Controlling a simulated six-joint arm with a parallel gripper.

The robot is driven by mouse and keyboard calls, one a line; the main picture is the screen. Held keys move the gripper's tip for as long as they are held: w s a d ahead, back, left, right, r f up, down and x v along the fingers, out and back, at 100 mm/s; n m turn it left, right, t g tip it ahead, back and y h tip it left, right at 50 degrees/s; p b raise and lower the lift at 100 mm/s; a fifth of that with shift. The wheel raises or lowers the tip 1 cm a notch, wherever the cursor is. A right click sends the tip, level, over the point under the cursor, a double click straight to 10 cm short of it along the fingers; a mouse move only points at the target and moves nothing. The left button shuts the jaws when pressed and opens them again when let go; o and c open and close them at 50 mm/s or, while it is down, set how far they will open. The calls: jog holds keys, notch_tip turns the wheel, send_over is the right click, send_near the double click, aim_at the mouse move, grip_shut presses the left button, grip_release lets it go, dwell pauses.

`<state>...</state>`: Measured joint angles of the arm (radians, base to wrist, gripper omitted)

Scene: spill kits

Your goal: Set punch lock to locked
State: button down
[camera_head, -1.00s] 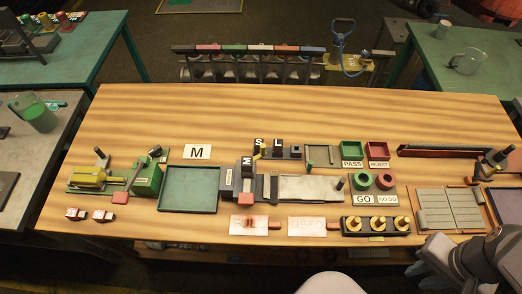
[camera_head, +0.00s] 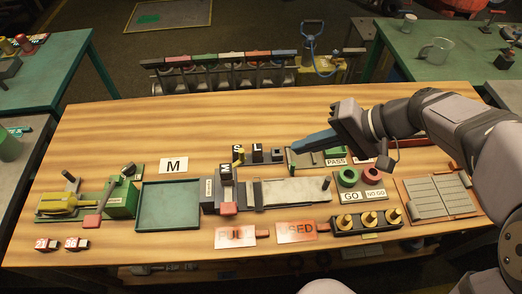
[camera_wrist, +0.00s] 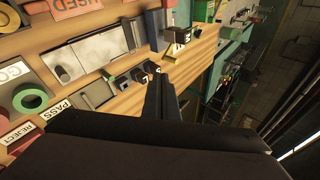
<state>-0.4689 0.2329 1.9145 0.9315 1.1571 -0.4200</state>
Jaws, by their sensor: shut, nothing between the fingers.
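No lock marking is readable, so I cannot tell for sure which part is the punch lock. A dark grey device (camera_head: 208,190) with a red pad (camera_head: 228,208) stands mid-table, its small label unreadable. A black block marked M (camera_head: 226,174) sits on it. At the left is a green machine (camera_head: 121,199) with a yellow body and a red-ended lever (camera_head: 93,220). My gripper (camera_head: 281,147) is shut and empty, near the row of letter blocks; it also shows in the wrist view (camera_wrist: 158,82).
A green tray (camera_head: 168,226) lies between the two devices. Red and green gauge rings (camera_head: 348,177), several brass knobs (camera_head: 366,219) and red tags (camera_head: 297,230) lie to the right. My arm covers the right back. The back left of the table is clear.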

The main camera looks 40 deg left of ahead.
jog(key=a+r+p+x, duration=0.1)
jog(key=p+x, duration=0.4)
jog(key=x, duration=0.8)
jog(key=shift+s+a+r, duration=0.25)
jog(key=shift+s+r, duration=0.15)
jog(key=shift+r, duration=0.1)
jog(key=shift+w+a+n+g+b, duration=0.3)
jog(key=shift+a+n+g, duration=0.1)
jog(key=shift+n, duration=0.2)
jog(key=a+n+g+h+b, duration=0.1)
jog(key=a+n+g+h, duration=0.2)
jog(key=a+n, duration=0.2)
jog(key=shift+w+a+n+h, duration=0.2)
jog(key=shift+a+n+h, duration=0.2)
jog(key=shift+a, duration=0.35)
dwell(0.6)
